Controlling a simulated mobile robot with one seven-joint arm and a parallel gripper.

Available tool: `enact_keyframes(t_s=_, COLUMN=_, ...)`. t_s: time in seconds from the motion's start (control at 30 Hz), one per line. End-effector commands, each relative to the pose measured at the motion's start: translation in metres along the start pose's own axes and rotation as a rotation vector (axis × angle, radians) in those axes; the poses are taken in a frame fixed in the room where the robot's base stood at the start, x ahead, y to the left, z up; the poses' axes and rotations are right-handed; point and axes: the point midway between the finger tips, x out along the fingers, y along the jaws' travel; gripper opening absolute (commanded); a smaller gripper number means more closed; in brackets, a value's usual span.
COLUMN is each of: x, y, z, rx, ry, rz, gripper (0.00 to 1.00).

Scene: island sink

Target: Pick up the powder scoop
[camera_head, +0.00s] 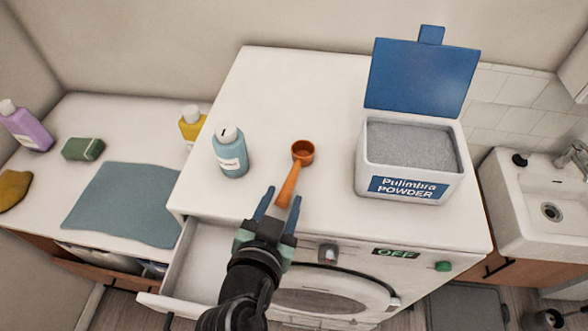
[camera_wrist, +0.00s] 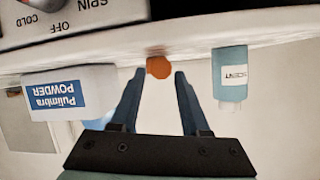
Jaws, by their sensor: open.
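The orange powder scoop (camera_head: 302,152) lies on the white top of the washing machine, its round cup toward the back and its handle pointing to the front edge. My gripper (camera_head: 281,204) is open, with its two blue-grey fingers near the end of the handle. In the wrist view, which is upside down, the scoop's orange handle end (camera_wrist: 160,67) shows between the tips of my gripper (camera_wrist: 160,75). I cannot tell whether the fingers touch it. The rest of the scoop is hidden there.
An open powder box (camera_head: 406,196) with a raised blue lid (camera_head: 420,76) stands right of the scoop. A blue bottle (camera_head: 230,152) stands to its left. An open drawer (camera_head: 200,265) lies below my gripper's left side. The machine's back left top is clear.

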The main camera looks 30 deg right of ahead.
Motion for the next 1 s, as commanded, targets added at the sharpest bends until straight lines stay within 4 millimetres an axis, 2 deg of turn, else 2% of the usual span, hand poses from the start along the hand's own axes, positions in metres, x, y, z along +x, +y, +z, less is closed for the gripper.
enact_keyframes(t_s=0.27, x=0.028, y=0.002, z=-0.011, rx=-0.001, ry=-0.001, rz=0.002, gripper=0.46)
enact_keyframes(t_s=0.4, x=0.045, y=0.003, z=-0.008, rx=0.000, ry=0.000, rz=0.001, gripper=0.46)
enact_keyframes(t_s=0.53, x=0.051, y=0.003, z=-0.006, rx=0.000, ry=0.000, rz=-0.001, gripper=0.46)
enact_keyframes(t_s=0.77, x=0.052, y=0.003, z=-0.006, rx=0.000, ry=0.000, rz=-0.001, gripper=0.46)
enact_keyframes(t_s=1.0, x=0.052, y=0.003, z=-0.006, rx=0.000, ry=0.000, rz=-0.001, gripper=0.02)
